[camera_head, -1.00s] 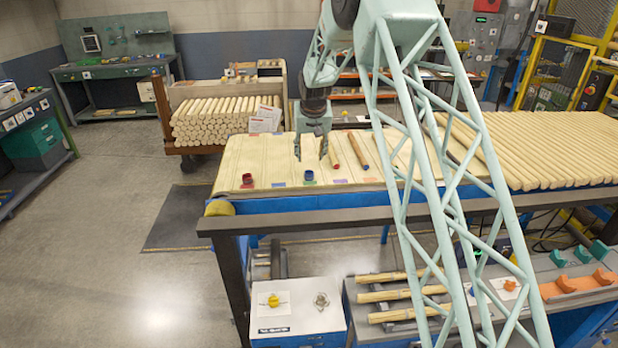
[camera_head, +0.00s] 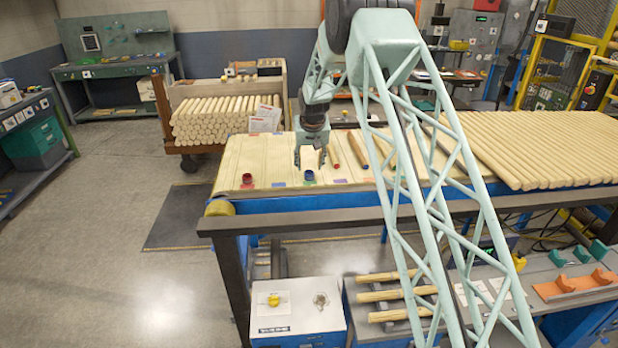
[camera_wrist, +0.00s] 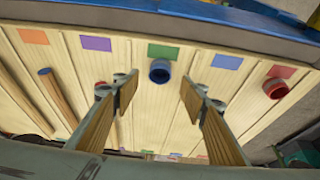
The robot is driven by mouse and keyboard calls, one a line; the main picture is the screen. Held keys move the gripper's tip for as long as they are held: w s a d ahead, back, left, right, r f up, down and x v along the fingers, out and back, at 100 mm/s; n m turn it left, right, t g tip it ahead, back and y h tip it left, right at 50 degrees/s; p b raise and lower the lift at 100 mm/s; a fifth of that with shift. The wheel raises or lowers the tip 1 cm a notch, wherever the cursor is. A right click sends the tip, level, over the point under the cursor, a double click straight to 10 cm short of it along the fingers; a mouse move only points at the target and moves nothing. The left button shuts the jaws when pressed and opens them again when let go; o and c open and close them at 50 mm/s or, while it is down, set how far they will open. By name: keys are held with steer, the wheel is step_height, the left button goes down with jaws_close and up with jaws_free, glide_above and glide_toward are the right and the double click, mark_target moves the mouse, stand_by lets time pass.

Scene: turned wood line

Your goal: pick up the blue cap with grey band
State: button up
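The blue cap (camera_head: 309,176) sits on the ribbed wooden bed near its front edge, by a green patch. In the wrist view the blue cap (camera_wrist: 160,76) lies ahead of and roughly between my fingers, with its dark open mouth showing. A grey band cannot be made out. My gripper (camera_head: 310,163) is open and empty, just behind and above the cap. In the wrist view both wood-faced fingers of my gripper (camera_wrist: 160,95) are spread apart, and the cap touches neither.
A red cap (camera_head: 247,179) stands to the left on the same bed (camera_head: 265,155). Right of my gripper lie a red-ended dowel (camera_head: 336,151) and a blue-ended dowel (camera_head: 359,150). Coloured patches line the front edge. Many dowels (camera_head: 540,150) cover the bed's right part.

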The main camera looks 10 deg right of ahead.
steer(key=shift+p+x, duration=0.45)
steer(key=shift+x, duration=2.15)
steer(key=shift+c, duration=0.7)
steer(key=c, duration=0.6)
